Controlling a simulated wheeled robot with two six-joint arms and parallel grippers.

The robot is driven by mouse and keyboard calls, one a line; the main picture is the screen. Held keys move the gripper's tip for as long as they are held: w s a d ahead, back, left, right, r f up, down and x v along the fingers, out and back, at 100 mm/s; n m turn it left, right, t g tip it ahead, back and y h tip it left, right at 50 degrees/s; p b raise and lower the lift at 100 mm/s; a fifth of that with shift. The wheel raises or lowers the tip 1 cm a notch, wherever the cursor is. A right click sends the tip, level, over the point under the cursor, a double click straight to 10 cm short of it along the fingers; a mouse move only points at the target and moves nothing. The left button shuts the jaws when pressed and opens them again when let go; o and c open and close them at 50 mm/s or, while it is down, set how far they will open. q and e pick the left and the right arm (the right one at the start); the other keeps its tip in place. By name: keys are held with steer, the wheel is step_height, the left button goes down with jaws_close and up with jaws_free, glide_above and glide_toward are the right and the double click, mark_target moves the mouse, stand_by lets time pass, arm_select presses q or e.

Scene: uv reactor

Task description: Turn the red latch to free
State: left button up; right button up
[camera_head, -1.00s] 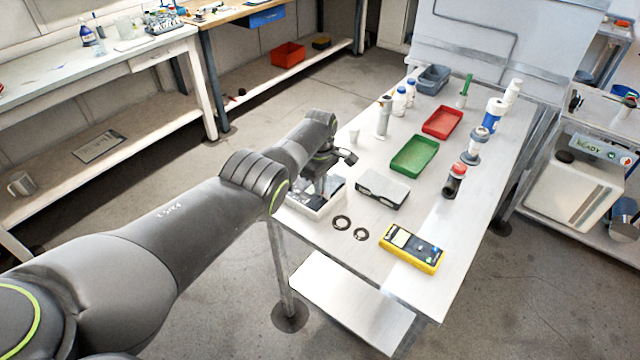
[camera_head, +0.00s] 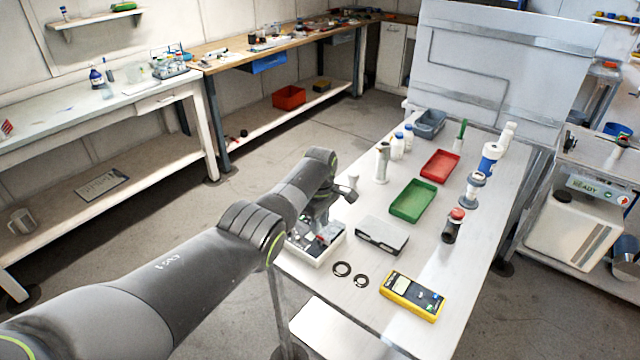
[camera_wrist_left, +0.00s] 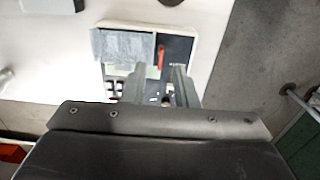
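The red latch (camera_wrist_left: 161,55) stands on the dark panel of a white-framed box (camera_wrist_left: 192,27), beside a grey cover (camera_wrist_left: 122,45). In the head view this box (camera_head: 303,252) sits at the near left corner of the table, and a bit of red (camera_head: 323,238) shows under my left gripper (camera_head: 322,222). In the wrist view the left gripper's fingers (camera_wrist_left: 164,72) are apart, with the latch just beyond the tips, roughly in line with the gap. Nothing shows between them. Contact with the latch cannot be told. My right gripper is in no view.
Green (camera_head: 412,201) and red (camera_head: 440,166) trays and several bottles stand farther back. Open floor lies left of the table.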

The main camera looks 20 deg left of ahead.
mark_target(320, 236)
arm_select(q)
step_height(320, 236, up, 14)
steer(key=b, duration=0.1)
steer(key=shift+r, duration=0.1)
stand_by(0.4)
